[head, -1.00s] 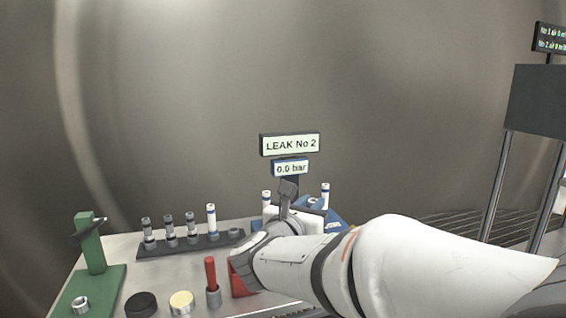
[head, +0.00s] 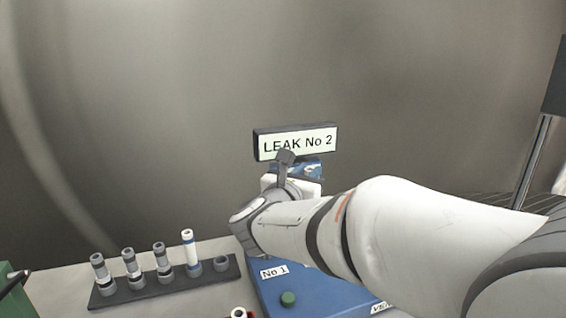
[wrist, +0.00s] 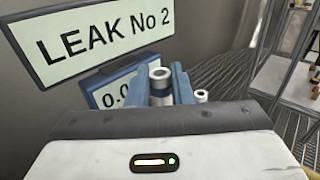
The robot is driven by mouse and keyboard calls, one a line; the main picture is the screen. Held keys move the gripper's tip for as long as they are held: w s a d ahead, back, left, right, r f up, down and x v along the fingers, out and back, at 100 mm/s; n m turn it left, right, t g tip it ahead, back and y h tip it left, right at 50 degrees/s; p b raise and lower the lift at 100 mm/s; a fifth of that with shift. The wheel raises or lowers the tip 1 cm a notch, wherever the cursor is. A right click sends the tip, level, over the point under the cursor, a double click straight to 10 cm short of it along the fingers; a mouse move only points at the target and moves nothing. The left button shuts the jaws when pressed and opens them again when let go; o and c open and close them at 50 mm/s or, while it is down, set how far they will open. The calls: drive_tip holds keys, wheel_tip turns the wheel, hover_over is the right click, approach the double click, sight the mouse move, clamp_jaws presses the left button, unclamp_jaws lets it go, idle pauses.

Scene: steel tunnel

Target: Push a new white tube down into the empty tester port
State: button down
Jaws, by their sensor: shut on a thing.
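My gripper (wrist: 161,88) has two blue fingers in the wrist view. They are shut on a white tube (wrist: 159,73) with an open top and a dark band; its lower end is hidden. A second white tube (wrist: 201,96) stands just right of the fingers, farther off. In the head view my arm hides the fingers, the held tube and most of the tester. The blue tester (head: 335,290) shows its front, with a "No 1" label and a green button (head: 288,298). I cannot see the empty port.
The "LEAK No 2" sign (head: 296,142) stands close behind my gripper; a small display (wrist: 112,92) sits below it in the wrist view. A dark rack (head: 206,284) at left holds several tubes, one white and blue. A green stand (head: 12,298) is at the left edge.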

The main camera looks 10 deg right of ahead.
drive_tip(key=shift+w+d, duration=0.1)
drive_tip(key=shift+w, duration=0.25)
drive_tip(key=shift+a, duration=0.2)
drive_tip(key=shift+s+b, duration=0.1)
drive_tip(key=shift+b, duration=0.55)
wheel_tip(320, 180, down, 6)
drive_tip(key=b, duration=0.7)
drive_tip(key=shift+r, duration=0.15)
drive_tip(key=shift+b, duration=1)
drive_tip(key=shift+b, duration=0.55)
idle(0.9)
drive_tip(key=shift+f+b, duration=1.7)
drive_tip(key=shift+b, duration=0.6)
